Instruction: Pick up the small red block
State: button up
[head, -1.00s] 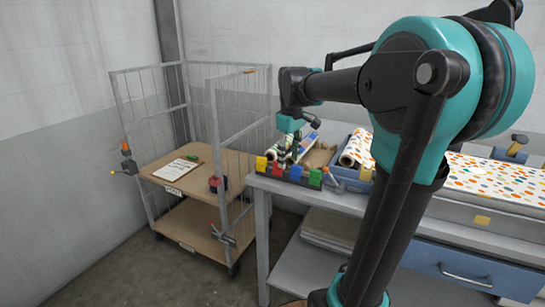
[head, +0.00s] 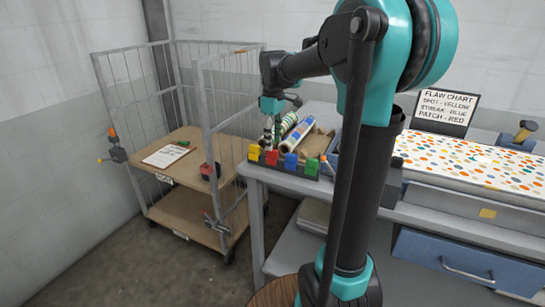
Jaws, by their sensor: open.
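The small red block (head: 271,157) sits in a row of coloured blocks on a dark rack at the front left corner of the grey table. A yellow block (head: 254,152) is on its left, and a blue block (head: 290,161) and a green block (head: 312,166) are on its right. My gripper (head: 268,138) hangs pointing down, just above and behind the row, near the yellow and red blocks. It is open, with nothing seen in it. Its fingertips are small and partly lost against the rolls behind, so any contact cannot be told.
Patterned rolls (head: 297,133) lie in a tray behind the blocks. A wire-sided cart (head: 190,150) stands left of the table, with a clipboard (head: 166,156) on its shelf. A flaw chart (head: 446,108) stands behind the spotted sheet (head: 470,160) at right.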

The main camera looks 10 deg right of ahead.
aim_at(273, 157)
jog(key=shift+w+f, duration=0.15)
jog(key=shift+f, duration=3.25)
jog(key=c, duration=1)
